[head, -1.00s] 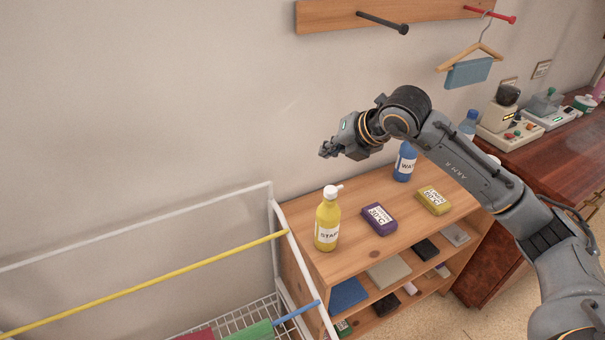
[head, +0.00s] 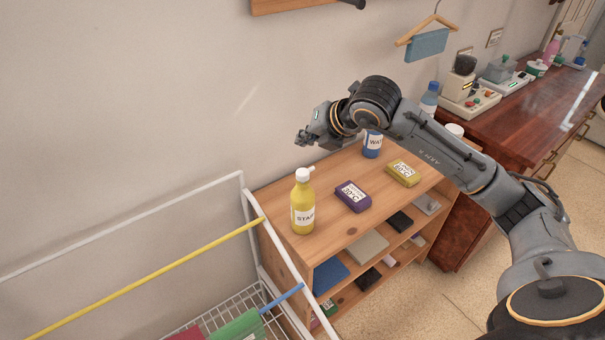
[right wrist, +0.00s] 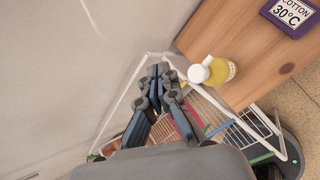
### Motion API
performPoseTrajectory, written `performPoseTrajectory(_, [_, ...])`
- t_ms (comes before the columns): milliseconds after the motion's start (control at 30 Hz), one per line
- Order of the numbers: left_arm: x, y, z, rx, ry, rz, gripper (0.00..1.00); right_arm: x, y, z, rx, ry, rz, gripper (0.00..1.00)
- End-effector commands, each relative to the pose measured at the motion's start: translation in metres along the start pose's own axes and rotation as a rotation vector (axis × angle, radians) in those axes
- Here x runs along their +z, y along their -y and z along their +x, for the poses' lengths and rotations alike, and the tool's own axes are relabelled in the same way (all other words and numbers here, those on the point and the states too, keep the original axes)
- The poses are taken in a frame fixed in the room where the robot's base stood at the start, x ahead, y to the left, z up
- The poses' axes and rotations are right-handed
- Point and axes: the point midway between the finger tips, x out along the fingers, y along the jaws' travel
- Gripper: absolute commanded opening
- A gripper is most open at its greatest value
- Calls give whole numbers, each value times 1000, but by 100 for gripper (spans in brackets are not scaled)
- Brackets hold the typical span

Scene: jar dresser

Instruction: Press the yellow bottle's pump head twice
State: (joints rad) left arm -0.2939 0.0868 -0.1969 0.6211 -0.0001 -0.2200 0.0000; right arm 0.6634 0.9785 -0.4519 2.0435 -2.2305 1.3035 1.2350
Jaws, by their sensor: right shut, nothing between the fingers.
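The yellow bottle (head: 303,205) with a white pump head (head: 304,174) stands upright at the left end of the wooden shelf's top. My right gripper (head: 301,138) is shut and empty, above and behind the bottle in the head view, apart from it. In the right wrist view the bottle (right wrist: 222,71) is seen from above, its white pump head (right wrist: 199,73) just right of the shut fingertips (right wrist: 158,70). My left gripper is not in view.
A purple box (head: 352,196), a yellow box (head: 403,172) and a blue bottle (head: 372,145) stand on the wooden shelf (head: 330,229). A white drying rack (head: 245,195) adjoins its left side. A dark wooden dresser (head: 490,125) is at the right.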

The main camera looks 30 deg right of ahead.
Motion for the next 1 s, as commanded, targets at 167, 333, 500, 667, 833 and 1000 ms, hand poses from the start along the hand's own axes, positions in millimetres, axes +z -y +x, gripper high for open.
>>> performPoseTrajectory(167, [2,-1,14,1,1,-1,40,-16,16,21,-2,-3,0,0])
performPoseTrajectory(333, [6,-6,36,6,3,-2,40,-28,28,39,1,0,0,0])
performPoseTrajectory(500, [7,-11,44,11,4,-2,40,-32,32,44,0,0,0,0])
performPoseTrajectory(667, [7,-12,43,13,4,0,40,-31,31,43,0,0,0,0])
performPoseTrajectory(833, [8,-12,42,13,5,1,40,-31,31,42,0,-1,0,0])
performPoseTrajectory(1000, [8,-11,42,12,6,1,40,-31,31,42,0,-1,0,0])
